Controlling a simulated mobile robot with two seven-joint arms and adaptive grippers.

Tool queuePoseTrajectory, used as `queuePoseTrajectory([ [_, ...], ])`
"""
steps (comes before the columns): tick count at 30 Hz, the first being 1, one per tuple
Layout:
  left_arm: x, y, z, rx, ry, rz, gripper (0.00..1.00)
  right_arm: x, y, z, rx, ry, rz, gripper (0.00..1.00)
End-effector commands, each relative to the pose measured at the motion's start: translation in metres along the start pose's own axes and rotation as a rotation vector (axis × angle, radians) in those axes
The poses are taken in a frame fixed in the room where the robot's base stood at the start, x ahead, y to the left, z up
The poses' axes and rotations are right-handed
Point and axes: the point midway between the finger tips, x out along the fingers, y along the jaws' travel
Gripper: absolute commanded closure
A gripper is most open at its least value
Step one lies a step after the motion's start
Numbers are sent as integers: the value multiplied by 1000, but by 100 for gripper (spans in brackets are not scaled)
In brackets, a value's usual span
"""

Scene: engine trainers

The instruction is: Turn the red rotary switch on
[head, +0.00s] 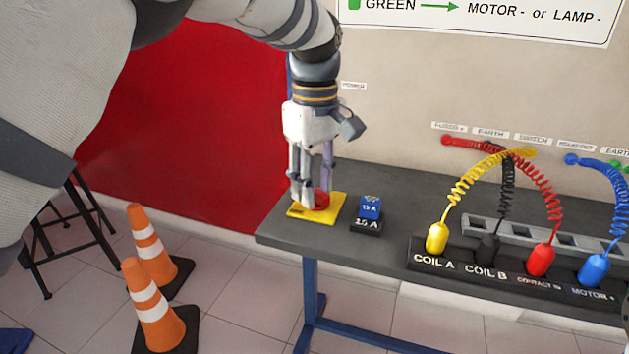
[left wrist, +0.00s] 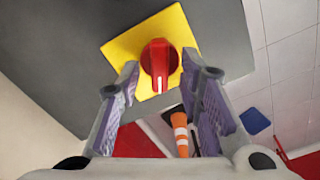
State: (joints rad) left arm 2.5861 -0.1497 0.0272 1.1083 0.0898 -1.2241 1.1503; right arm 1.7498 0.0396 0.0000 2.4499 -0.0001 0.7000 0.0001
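The red rotary switch (head: 321,200) sits on a yellow square plate (head: 330,210) at the left end of the dark table. In the left wrist view the red switch (left wrist: 159,64) shows a raised handle with a white mark on its near end, in the middle of the yellow plate (left wrist: 125,48). My left gripper (head: 311,200) points down over the plate. In the left wrist view its fingers (left wrist: 160,90) are apart, one on each side of the switch, with gaps visible between them and the knob. My right gripper is not in view.
A blue 15 A block (head: 371,207) stands just right of the plate. Coiled cables with yellow (head: 437,238), black, red and blue (head: 594,270) plugs stand farther right. Orange cones (head: 153,310) stand on the floor left of the table (head: 390,262).

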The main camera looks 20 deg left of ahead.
Motion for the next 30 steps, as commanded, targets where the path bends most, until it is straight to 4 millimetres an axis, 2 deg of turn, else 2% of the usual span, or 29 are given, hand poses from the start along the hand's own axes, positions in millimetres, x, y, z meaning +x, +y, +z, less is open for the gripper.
queuePoseTrajectory([
  [2,0,0,0,0,0,-1,67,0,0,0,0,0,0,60],
  [3,0,0,0,0,0,-1,71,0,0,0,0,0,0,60],
  [7,0,0,0,0,0,-1,100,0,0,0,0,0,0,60],
  [20,-1,0,0,46,0,0,100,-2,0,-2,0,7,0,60],
  [30,-2,1,0,294,1,2,100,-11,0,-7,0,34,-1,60],
])
